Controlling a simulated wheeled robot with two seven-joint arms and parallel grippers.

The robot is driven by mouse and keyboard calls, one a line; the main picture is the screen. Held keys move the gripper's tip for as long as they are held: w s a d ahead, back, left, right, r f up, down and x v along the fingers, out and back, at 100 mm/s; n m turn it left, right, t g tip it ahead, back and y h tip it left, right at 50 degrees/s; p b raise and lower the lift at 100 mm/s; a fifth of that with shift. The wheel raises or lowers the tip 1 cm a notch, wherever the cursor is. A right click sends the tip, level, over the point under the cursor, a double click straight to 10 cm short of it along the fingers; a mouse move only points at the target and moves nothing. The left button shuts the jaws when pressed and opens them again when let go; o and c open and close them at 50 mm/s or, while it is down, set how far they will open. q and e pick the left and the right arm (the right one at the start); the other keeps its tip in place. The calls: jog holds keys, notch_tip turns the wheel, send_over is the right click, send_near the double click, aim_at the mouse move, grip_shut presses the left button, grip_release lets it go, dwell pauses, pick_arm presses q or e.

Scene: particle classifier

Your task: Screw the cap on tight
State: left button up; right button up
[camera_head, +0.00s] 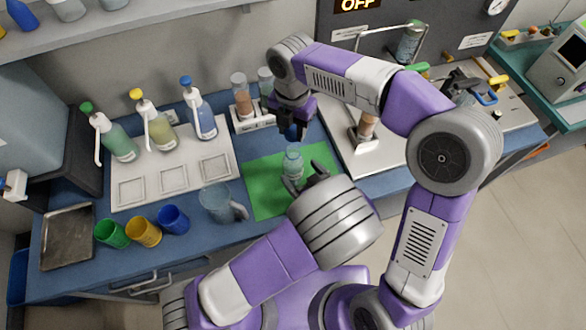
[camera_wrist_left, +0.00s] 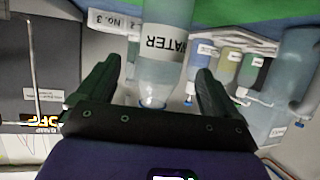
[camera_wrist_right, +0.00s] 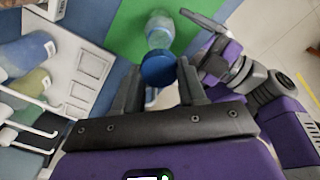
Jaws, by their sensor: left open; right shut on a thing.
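A clear bottle (camera_head: 292,163) stands upright on the green mat (camera_head: 262,193). In the left wrist view the bottle, labelled WATER (camera_wrist_left: 162,45), appears upside down between the fingers. My left gripper (camera_head: 304,180) is open at the bottle's near right side, with gaps visible beside the bottle. My right gripper (camera_head: 291,118) points down above the bottle and is shut on a blue cap (camera_head: 292,132). In the right wrist view the cap (camera_wrist_right: 158,70) sits at the fingertips, apart from the bottle (camera_wrist_right: 159,30). The bottle's mouth is partly hidden.
A clear jug (camera_head: 214,203) stands left of the mat. Green, yellow and blue cups (camera_head: 143,232) line the front edge. Several wash bottles (camera_head: 158,135) stand on a white tray (camera_head: 137,187). A rack with tubes (camera_head: 247,120) stands behind. A white plate with apparatus (camera_head: 375,170) is at right.

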pick_arm(q)
jog(key=x, duration=0.6)
jog(key=shift+w+a+f, duration=0.15)
jog(key=shift+w, duration=0.1)
jog(key=shift+c, duration=0.4)
jog(key=c, duration=1.4)
pick_arm(e)
send_over(293, 153)
jog(key=shift+f, duration=2.5)
